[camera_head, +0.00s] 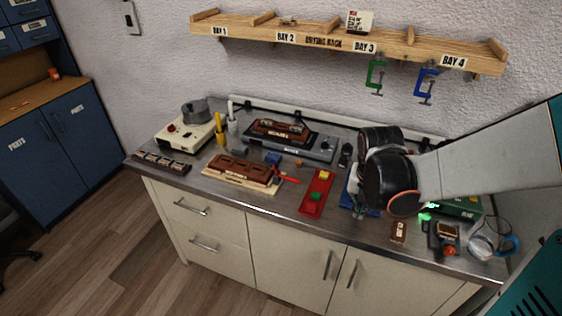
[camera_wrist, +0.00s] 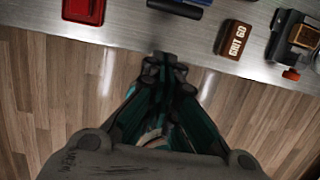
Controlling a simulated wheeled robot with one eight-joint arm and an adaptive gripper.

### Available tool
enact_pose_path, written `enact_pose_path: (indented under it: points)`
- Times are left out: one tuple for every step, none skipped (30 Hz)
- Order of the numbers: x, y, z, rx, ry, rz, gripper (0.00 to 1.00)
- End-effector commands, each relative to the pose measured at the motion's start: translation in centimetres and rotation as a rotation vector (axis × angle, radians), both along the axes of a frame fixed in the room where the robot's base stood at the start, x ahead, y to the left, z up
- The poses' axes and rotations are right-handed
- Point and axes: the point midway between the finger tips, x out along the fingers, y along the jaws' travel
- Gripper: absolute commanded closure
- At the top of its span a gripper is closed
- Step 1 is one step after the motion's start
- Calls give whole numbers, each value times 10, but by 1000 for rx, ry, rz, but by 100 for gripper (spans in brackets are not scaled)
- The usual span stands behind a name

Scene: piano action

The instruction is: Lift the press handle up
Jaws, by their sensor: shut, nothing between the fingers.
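A blue tool (camera_head: 346,199), which looks like the press, stands near the front of the bench and is mostly hidden behind my arm in the head view. In the wrist view, its blue and dark front part (camera_wrist: 180,7) shows only at the top edge. I cannot make out its handle in either view. My gripper (camera_wrist: 165,63) is shut and empty, with its fingertips over the floor strip just in front of the bench edge in the wrist picture. In the head view my gripper (camera_head: 360,209) is small and partly covered by my black wrist, close beside the blue tool.
A red tray (camera_head: 309,207) with yellow and green blocks lies left of the blue tool. A brown grit block (camera_head: 398,231) and a dark tool (camera_head: 441,240) lie to the right. Wooden piano parts (camera_head: 236,170) lie further left. A shelf with clamps hangs above.

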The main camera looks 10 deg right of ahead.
Motion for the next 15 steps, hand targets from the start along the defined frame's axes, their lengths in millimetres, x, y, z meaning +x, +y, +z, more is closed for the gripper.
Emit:
enact_pose_path:
  points:
    - [0,0,0,0,0,0,100]
    - [0,0,0,0,0,-1,100]
    - [0,0,0,0,0,-1,100]
    - [0,0,0,0,0,-1,100]
    - [0,0,0,0,0,-1,100]
    - [0,0,0,0,0,-1,100]
    - [0,0,-1,0,0,-1,100]
    - [0,0,-2,0,0,-2,100]
    - [1,0,-4,0,0,-2,100]
    - [1,0,-6,0,0,-2,100]
    - [2,-1,-8,0,0,-2,100]
    - [3,-1,-13,0,0,-2,100]
    - [4,-2,-17,1,0,-3,100]
    - [4,-3,-22,1,0,-3,100]
    - [5,-3,-29,1,0,-3,100]
